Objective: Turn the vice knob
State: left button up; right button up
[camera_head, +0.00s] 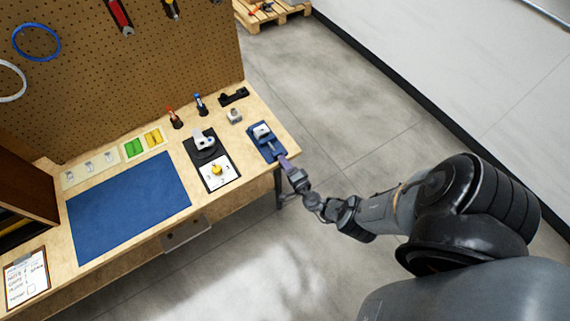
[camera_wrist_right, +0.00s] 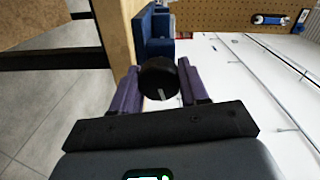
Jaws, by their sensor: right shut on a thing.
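The blue vice (camera_head: 264,137) is at the right end of the workbench, with a light grey block (camera_head: 262,131) at its jaws. In the right wrist view part of the blue vice (camera_wrist_right: 153,28) shows beyond the knob. The vice knob (camera_wrist_right: 158,80) is a round black disc with a pale line on its face. My right gripper (camera_head: 285,160) reaches the vice from the right, at the bench edge. In the right wrist view its purple fingers (camera_wrist_right: 159,88) lie on both sides of the knob, shut on it. My left gripper is not in view.
A pegboard (camera_head: 150,70) stands behind. The floor to the right is clear.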

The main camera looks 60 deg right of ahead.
jog(key=shift+s+f, duration=0.1)
jog(key=shift+f, duration=0.05)
dwell(0.4)
jog(key=o, duration=1)
jog(key=shift+o, duration=0.2)
jog(key=p+v, duration=0.3)
jog(key=v, duration=0.7)
jog(key=shift+s+a, duration=0.15)
jog(key=shift+s, duration=0.2)
